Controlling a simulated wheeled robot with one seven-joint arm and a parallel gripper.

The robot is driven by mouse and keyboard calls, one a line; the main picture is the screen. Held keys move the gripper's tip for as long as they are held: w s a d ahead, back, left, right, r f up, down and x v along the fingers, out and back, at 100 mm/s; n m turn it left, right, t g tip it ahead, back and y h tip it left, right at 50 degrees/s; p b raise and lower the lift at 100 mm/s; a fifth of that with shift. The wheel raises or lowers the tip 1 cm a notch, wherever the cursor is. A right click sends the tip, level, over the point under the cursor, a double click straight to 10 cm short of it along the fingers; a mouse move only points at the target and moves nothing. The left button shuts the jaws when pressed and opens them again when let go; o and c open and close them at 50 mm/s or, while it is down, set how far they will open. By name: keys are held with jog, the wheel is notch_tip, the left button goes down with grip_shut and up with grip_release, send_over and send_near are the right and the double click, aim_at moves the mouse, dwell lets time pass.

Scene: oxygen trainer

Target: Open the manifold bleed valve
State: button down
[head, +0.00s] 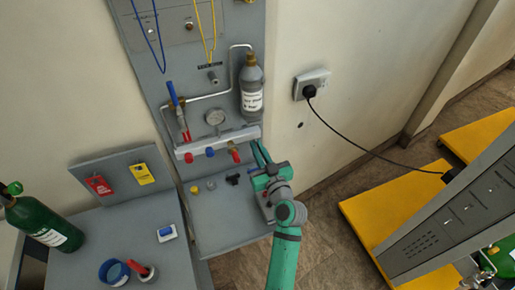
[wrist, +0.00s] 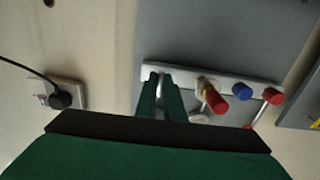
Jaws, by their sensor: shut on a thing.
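The manifold (head: 218,142) is a pale rail across the grey wall panel, with red and blue knobs. It also shows in the wrist view (wrist: 225,79), where the scene appears upside down. My gripper (head: 261,152) is at the right end of the rail. In the wrist view my gripper (wrist: 163,78) has its two green fingers close together around a small pale part at the rail's end, probably the manifold bleed valve. The fingers hide most of that part, so its turn position cannot be told. A red knob (wrist: 214,98) sits beside the fingers, apart from them.
A grey shelf (head: 225,215) with small fittings lies below. A wall socket (head: 311,84) with a black plug and cable is to the right.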

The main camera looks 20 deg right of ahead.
jog(key=shift+f, duration=0.1)
jog(key=c, duration=1.9)
grip_release()
jog(key=shift+o, duration=0.2)
jog(key=shift+s, duration=0.15)
jog(key=s, duration=1)
jog(key=shift+s+d, duration=0.2)
jog(key=shift+s, duration=0.1)
